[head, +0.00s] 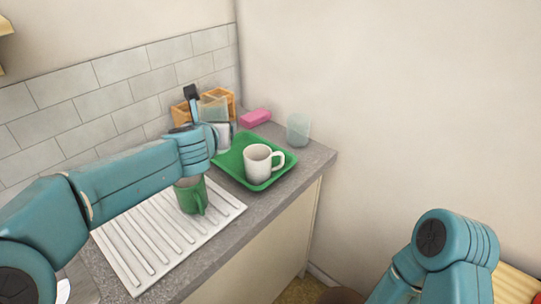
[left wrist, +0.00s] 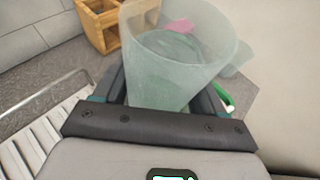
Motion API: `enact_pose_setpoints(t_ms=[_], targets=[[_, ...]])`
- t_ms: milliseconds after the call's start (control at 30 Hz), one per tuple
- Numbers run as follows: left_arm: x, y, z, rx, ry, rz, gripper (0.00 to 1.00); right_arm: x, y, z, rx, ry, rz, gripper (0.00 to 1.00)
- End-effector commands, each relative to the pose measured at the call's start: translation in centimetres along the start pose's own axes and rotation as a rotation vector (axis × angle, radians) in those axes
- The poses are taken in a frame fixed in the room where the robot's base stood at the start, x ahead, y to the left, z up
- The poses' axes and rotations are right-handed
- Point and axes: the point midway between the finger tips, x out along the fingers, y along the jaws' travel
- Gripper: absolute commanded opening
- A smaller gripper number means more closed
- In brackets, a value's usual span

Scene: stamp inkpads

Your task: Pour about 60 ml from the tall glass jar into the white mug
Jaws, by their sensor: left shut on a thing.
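The tall glass jar (head: 214,106) is clear and pale, held at the back of the counter to the left of the green tray. It fills the middle of the left wrist view (left wrist: 180,50), its wide mouth showing. My left gripper (head: 216,131) is shut on the jar; its dark fingers lie on both sides of it. The jar looks about upright; its fill level is unclear. The white mug (head: 257,162) stands upright on the green tray (head: 231,171), right of and nearer than the jar, handle to the right. My right gripper is out of view.
A green mug (head: 190,194) stands on the white ribbed drainer (head: 143,243) below my left forearm. A wooden holder (head: 181,115), a pink sponge (head: 256,117) and a clear glass (head: 298,130) stand at the back. The counter edge is right of the tray.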

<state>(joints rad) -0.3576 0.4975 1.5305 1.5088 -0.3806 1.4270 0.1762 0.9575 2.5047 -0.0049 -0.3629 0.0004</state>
Motion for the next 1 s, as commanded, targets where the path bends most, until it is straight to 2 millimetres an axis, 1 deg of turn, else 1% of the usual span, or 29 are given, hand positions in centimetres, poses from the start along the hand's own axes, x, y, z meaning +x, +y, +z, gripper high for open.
enact_pose_setpoints(t_ms=[33, 100, 300, 533, 667, 1000], targets=[[0.3, 0.9, -0.6, -0.005, -0.003, 0.013, 0.21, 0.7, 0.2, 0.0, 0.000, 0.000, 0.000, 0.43], [0.4, 1.8, -1.0, -0.011, -0.004, 0.025, 0.21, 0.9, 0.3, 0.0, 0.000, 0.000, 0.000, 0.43], [0.6, 3.0, -1.4, -0.017, -0.003, 0.041, 0.21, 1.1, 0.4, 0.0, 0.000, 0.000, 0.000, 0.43], [0.6, 3.0, -1.4, -0.018, -0.004, 0.042, 0.21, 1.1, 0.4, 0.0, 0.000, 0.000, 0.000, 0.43], [0.7, 2.6, -1.4, -0.007, -0.003, 0.042, 0.21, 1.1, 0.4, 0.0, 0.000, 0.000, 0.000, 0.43], [1.2, 1.9, -2.1, 0.107, 0.000, 0.087, 0.21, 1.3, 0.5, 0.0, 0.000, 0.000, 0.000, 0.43]])
